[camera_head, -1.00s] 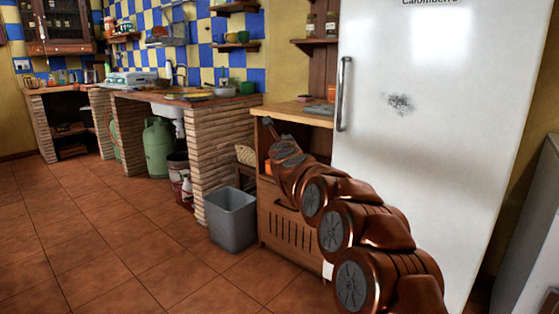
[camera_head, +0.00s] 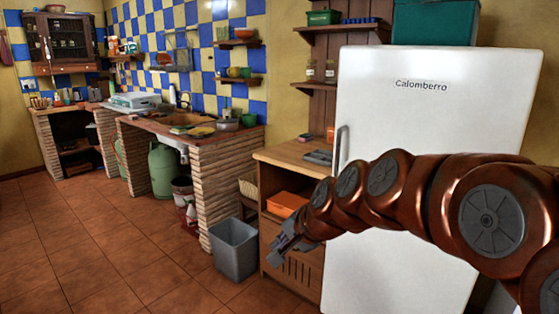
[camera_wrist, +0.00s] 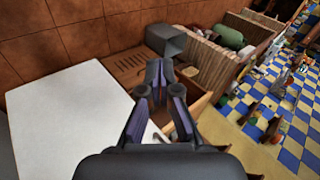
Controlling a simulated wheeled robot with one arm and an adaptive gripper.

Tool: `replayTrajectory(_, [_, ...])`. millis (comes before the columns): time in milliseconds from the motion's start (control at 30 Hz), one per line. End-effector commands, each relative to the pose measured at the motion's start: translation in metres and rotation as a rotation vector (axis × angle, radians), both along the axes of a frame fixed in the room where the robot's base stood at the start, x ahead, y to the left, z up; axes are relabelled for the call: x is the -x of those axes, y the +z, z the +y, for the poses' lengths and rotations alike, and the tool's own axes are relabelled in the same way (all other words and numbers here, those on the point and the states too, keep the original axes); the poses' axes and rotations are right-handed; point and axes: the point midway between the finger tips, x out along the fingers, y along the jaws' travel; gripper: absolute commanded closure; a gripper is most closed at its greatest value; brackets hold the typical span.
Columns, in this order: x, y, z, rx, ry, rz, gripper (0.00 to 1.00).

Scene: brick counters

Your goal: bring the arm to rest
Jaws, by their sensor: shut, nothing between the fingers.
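My gripper (camera_head: 281,243) is at the end of my copper-coloured arm, in front of the wooden cabinet and left of the fridge. Its fingers are small and dark in the head view. In the wrist view my gripper (camera_wrist: 159,72) shows its two fingers together at the tips, with nothing between them. Part of the cabinet front is hidden behind my gripper and forearm.
A white fridge (camera_head: 430,120) stands behind my arm. A wooden cabinet (camera_head: 290,155) holds an orange box (camera_head: 287,203). A grey bin (camera_head: 233,250) stands on the floor beside it. The tiled floor (camera_head: 90,250) at left is clear.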

Motion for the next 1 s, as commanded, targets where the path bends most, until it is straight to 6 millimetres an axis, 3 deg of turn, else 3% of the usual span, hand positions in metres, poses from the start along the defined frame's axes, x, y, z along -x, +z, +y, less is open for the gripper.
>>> replayTrajectory(33, [0.024,0.014,-0.012,0.059,0.045,0.024,1.0])
replayTrajectory(500, [0.257,0.024,-0.139,0.521,0.488,0.38,1.0])
replayTrajectory(600, [0.294,0.03,-0.159,0.565,0.548,0.449,1.0])
replayTrajectory(700, [0.321,0.031,-0.171,0.588,0.593,0.505,1.0])
replayTrajectory(800, [0.333,0.032,-0.178,0.6,0.612,0.529,1.0])
replayTrajectory(1000, [0.336,0.03,-0.179,0.603,0.62,0.536,1.0])
